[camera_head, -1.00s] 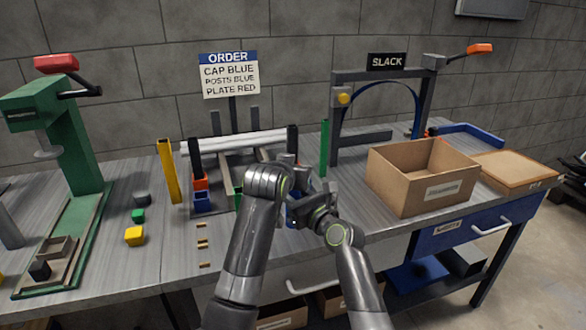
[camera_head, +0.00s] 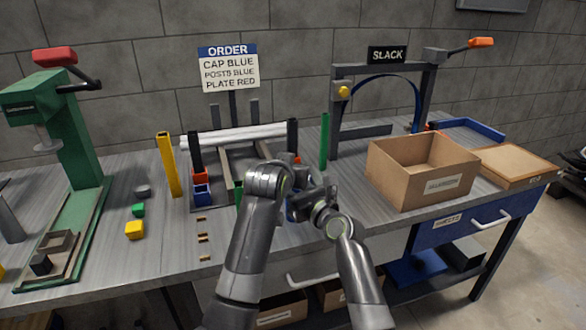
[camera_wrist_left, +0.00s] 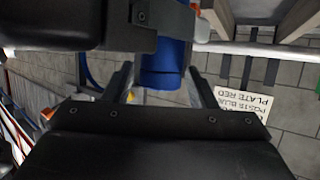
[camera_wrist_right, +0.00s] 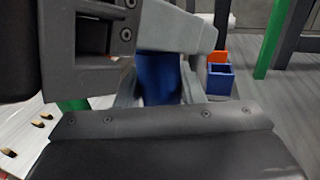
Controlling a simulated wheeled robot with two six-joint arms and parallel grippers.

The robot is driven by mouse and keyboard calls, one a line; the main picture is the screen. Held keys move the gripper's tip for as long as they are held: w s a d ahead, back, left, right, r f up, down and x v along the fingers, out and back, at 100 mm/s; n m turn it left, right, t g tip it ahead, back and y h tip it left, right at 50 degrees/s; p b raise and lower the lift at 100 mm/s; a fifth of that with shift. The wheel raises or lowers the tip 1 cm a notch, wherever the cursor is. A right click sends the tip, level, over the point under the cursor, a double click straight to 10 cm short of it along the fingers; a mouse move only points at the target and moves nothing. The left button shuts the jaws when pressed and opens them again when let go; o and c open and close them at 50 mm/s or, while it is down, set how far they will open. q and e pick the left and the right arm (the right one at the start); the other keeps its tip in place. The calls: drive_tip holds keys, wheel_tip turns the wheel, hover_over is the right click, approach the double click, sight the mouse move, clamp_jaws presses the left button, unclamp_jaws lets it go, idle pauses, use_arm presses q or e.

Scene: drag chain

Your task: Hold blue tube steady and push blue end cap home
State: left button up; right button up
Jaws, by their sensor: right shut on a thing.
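A blue tube-like part (camera_wrist_right: 158,75) sits between the fingers of my right gripper (camera_wrist_right: 158,92) in the right wrist view, and that gripper is shut on it. In the left wrist view a blue round part (camera_wrist_left: 162,68) shows beyond and between the spread fingers of my left gripper (camera_wrist_left: 163,85). The left fingers look apart from it, with gaps at the sides. In the head view both grippers are close together at the table's front edge, and my arms hide most of the blue parts. I cannot tell the tube from the end cap, or how far the cap is seated.
A blue bin (camera_head: 202,194) and an orange bin (camera_head: 200,175) stand left of my grippers. A yellow post (camera_head: 167,165) and a green post (camera_head: 324,140) stand upright. An open cardboard box (camera_head: 388,185) is on the right. A green press (camera_head: 70,150) is at the left.

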use_arm(q)
drive_tip(key=shift+o, duration=0.7)
drive_tip(key=v, duration=0.7)
drive_tip(key=shift+s, duration=0.25)
drive_tip(key=shift+r, duration=0.1)
use_arm(e)
drive_tip(key=o, duration=1.1)
drive_tip(key=shift+s, duration=0.1)
